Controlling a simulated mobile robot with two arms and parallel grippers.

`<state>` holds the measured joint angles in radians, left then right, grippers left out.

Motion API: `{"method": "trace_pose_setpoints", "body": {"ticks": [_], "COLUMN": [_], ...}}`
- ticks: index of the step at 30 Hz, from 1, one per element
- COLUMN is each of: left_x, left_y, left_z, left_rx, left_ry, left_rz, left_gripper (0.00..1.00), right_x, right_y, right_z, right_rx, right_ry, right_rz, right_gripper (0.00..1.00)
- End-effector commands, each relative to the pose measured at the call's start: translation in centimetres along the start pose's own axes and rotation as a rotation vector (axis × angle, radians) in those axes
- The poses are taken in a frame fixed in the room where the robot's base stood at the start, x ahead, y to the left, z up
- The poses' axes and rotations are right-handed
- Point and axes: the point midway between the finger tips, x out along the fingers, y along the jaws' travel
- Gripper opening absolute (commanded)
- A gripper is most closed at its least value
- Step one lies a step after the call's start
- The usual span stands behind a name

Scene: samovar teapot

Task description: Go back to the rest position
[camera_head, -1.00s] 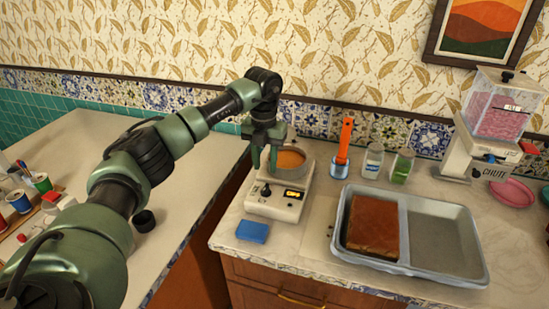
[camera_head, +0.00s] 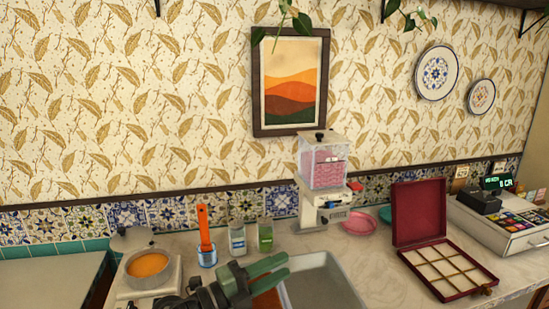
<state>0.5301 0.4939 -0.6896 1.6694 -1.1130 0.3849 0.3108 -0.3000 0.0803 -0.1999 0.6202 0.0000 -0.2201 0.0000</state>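My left gripper (camera_head: 268,272) is in the lower middle of the head view. It points right, its two green fingers apart with nothing visible between them. It is in front of the grey tray (camera_head: 325,280) and hides part of the brown slab (camera_head: 268,301) in it. The round pan (camera_head: 149,278) with orange contents stands to the left on the white appliance (camera_head: 128,292), clear of the gripper. My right gripper is not in view.
An orange-handled tool in a blue cup (camera_head: 206,256), two jars (camera_head: 237,239) (camera_head: 265,235) and the pink-filled dispenser (camera_head: 324,175) stand behind the tray. An open red compartment box (camera_head: 419,212), a pink plate (camera_head: 358,223) and a cash register (camera_head: 508,222) are on the right.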

Motion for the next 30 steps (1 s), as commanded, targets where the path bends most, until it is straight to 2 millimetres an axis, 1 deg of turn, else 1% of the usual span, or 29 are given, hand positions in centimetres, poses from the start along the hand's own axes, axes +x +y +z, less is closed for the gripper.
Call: {"method": "trace_pose_setpoints", "body": {"ticks": [1,2,3,5,6,8,9,11,12,14,15,17,18,19,21,23,24,29,30], "left_x": [-0.6,-1.2,-2.3,-4.4,-6.2,-9.2,-11.4,-14.8,-17.1,-20.4,-22.4,-25.0,-26.5,-27.4,-29.3,-30.7,-31.5,-34.2,-34.9], "left_y": [-0.9,-1.4,-1.8,-1.7,-1.1,0.6,2.1,5.0,7.0,10.0,11.8,14.2,15.4,16.3,17.7,18.7,19.2,20.6,20.8], "left_z": [0.1,0.5,1.4,2.8,3.6,4.7,5.1,5.0,4.6,3.3,2.1,0.0,-1.4,-2.4,-4.7,-6.6,-7.8,-12.3,-13.5], "left_rx": [-0.101,-0.16,-0.242,-0.372,-0.462,-0.596,-0.688,-0.828,-0.917,-1.041,-1.118,-1.22,-1.275,-1.313,-1.388,-1.441,-1.475,-1.585,-1.611], "left_ry": [-0.095,-0.16,-0.252,-0.398,-0.498,-0.653,-0.756,-0.911,-1.008,-1.142,-1.221,-1.323,-1.379,-1.416,-1.484,-1.532,-1.559,-1.649,-1.668], "left_rz": [-0.091,-0.141,-0.197,-0.263,-0.295,-0.32,-0.324,-0.308,-0.285,-0.238,-0.197,-0.134,-0.091,-0.059,0.009,0.063,0.098,0.233,0.268], "left_gripper": [0.33,0.33,0.33,0.33,0.33,0.33,0.33,0.33,0.33,0.33,0.33,0.33,0.33,0.33,0.33,0.33,0.33,0.33,0.33], "right_x": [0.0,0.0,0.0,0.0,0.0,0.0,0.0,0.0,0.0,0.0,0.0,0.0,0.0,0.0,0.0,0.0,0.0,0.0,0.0], "right_y": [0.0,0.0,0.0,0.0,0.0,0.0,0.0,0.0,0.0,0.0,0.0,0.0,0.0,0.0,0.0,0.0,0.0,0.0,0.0], "right_z": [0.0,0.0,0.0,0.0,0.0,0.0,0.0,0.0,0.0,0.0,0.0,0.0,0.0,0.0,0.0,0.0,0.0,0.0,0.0], "right_rx": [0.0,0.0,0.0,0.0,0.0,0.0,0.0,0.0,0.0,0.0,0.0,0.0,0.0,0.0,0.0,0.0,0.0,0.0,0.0], "right_ry": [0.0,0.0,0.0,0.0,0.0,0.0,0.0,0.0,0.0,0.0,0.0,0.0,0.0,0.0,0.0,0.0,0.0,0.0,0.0], "right_rz": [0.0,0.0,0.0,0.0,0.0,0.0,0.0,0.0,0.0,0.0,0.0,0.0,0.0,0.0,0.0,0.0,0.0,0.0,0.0], "right_gripper": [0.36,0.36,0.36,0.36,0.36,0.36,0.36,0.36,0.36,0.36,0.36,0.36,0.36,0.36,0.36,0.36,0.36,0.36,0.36]}}
